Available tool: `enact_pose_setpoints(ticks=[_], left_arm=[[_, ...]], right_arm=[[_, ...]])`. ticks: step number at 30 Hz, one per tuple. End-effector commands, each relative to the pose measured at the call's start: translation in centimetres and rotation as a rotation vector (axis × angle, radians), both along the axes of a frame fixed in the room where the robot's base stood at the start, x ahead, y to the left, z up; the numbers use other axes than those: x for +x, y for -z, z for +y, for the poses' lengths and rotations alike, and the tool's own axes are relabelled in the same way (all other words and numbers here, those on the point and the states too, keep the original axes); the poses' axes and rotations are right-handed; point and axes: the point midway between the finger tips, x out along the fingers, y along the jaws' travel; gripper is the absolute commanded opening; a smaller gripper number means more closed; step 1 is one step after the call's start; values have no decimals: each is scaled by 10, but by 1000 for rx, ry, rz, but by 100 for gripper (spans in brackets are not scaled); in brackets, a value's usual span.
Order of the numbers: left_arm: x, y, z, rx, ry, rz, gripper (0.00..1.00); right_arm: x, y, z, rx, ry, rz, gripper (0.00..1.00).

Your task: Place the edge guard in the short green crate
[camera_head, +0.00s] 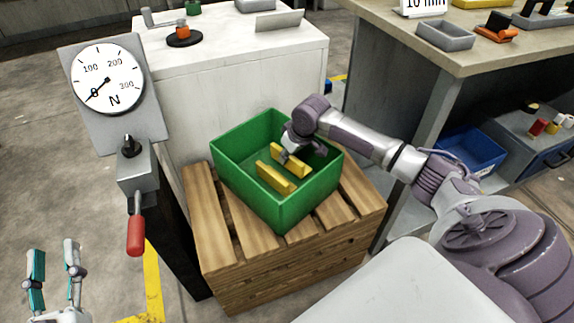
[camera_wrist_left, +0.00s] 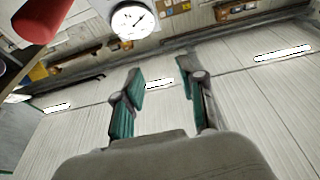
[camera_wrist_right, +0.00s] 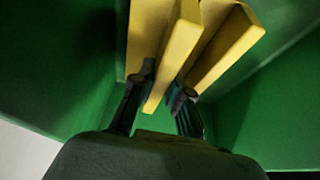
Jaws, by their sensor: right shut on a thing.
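The green crate (camera_head: 282,212) stands on a wooden pallet stack, with its open top up. Two yellow bar-like pieces show inside it: one by my right gripper (camera_head: 290,161) and one nearer the front (camera_head: 276,178). I cannot tell whether both belong to one edge guard. My right gripper (camera_head: 286,153) reaches down into the crate. In the right wrist view its fingers (camera_wrist_right: 163,88) are shut on a yellow edge guard (camera_wrist_right: 172,50), with a second yellow length (camera_wrist_right: 226,47) beside it and green walls around. My left gripper (camera_head: 54,258) is open and empty, away at the lower left.
The wooden pallet stack (camera_head: 290,272) carries the crate. A force gauge (camera_head: 107,79) on a post with a red-handled lever (camera_head: 135,235) stands left of it. A white cabinet (camera_head: 235,95) is behind; a workbench (camera_head: 440,50) with a blue bin (camera_head: 470,152) is at right.

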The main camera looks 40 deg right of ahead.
Motion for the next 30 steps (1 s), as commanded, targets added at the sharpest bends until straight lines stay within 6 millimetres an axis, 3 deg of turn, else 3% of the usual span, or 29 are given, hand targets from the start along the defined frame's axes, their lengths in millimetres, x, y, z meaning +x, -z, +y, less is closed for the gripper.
enact_pose_setpoints(ticks=[3, 9, 21, 22, 26, 30], left_arm=[[-7, -19, -2, -36, 9, -131, 40], [-20, -45, -2, -82, 17, -293, 40], [-20, -46, -2, -80, 17, -289, 40], [-20, -45, -2, -80, 16, -286, 40], [-20, -45, -2, -80, 16, -288, 40], [-20, -45, -2, -80, 16, -288, 40]], right_arm=[[-1, 18, 0, 1, 0, 2, 0], [0, 32, 1, 1, 0, 1, 0], [0, 34, 1, 1, 0, 0, 0], [0, 34, 1, 1, -1, 0, 19], [0, 34, 1, 1, -1, 0, 40], [0, 34, 1, 1, 0, 0, 41]])
